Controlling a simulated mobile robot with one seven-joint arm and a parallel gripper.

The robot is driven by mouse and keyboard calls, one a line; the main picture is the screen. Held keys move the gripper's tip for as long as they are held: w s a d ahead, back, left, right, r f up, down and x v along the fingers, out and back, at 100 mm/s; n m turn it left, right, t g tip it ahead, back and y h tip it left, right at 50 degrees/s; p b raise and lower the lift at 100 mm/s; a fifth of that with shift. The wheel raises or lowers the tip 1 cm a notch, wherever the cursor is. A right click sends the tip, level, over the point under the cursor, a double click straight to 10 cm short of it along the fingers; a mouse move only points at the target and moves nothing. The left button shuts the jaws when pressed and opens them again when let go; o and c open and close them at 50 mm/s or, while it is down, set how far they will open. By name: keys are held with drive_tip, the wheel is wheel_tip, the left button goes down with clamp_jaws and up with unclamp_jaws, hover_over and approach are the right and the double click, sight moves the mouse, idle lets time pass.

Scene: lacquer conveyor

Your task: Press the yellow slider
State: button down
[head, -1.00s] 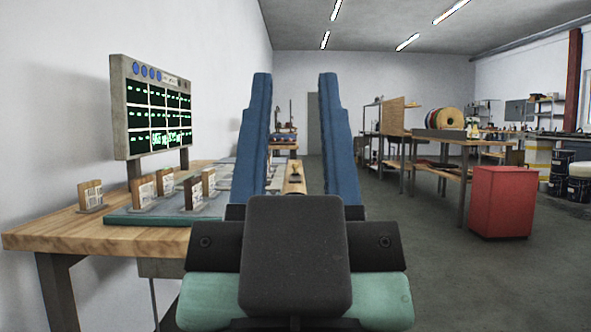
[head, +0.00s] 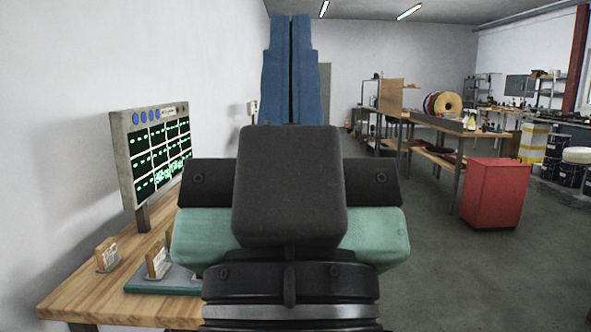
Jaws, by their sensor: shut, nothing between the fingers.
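My gripper (head: 291,20) stands in the middle of the head view with its two blue fingers pointing up and pressed together. Nothing is between the fingers. No yellow slider can be made out in this view. My gripper and wrist hide the right part of the wooden table and whatever lies behind them.
A wooden table (head: 75,299) at the left carries a monitor (head: 157,155) with green readouts, a green board (head: 160,289) and small upright cards (head: 107,256). A red cabinet (head: 494,194) and a workbench (head: 455,137) stand at the right. Grey floor between is clear.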

wheel_tip(320, 180, up, 27)
drive_tip(key=p, duration=2.4)
drive_tip(key=shift+f, duration=0.2)
